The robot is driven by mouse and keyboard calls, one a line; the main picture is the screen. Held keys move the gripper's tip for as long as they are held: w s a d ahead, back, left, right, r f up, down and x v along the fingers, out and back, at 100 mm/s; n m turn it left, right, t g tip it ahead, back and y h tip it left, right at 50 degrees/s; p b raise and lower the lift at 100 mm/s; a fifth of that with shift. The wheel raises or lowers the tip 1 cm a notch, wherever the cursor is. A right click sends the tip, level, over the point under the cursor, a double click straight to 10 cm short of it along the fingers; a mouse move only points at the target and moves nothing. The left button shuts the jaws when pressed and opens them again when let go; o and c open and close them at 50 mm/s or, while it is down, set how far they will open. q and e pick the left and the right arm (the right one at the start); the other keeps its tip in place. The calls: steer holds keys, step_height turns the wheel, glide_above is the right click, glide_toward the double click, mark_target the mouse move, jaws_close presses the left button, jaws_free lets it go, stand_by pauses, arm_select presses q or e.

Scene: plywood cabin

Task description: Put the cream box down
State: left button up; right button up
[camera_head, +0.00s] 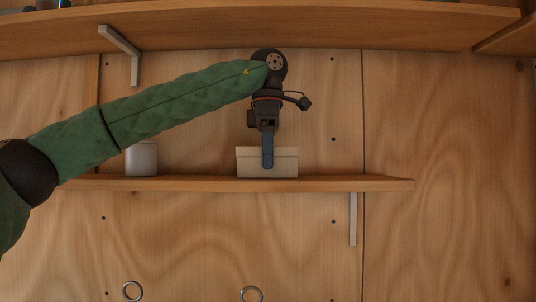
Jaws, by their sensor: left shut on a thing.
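The cream box (284,166) is at the middle shelf (350,184), right of its centre, and looks upright. Its lower edge is at the shelf's surface or very close to it; I cannot tell for sure whether it touches. My left gripper (267,158) comes down from above and is shut on the box, with a blue finger across its front face. The other finger is hidden behind the box. My right gripper is not in view.
A white cylinder (142,159) stands on the same shelf to the left, partly behind my left arm. An upper shelf (300,28) with a bracket (120,42) runs above. The shelf right of the box is bare. Two rings (132,291) (252,294) show below.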

arm_select(q)
steer(key=shift+s+f, duration=0.1)
steer(key=shift+s, duration=0.1)
steer(key=o, duration=0.8)
steer(key=shift+o, duration=1.3)
steer(key=shift+w, duration=0.15)
steer(key=shift+r, duration=0.3)
steer(key=shift+r+b, duration=0.4)
steer(key=shift+r, duration=0.25)
step_height(320, 180, up, 9)
steer(key=shift+r+b, duration=0.1)
steer(key=shift+b, duration=0.6)
steer(key=shift+r, duration=0.6)
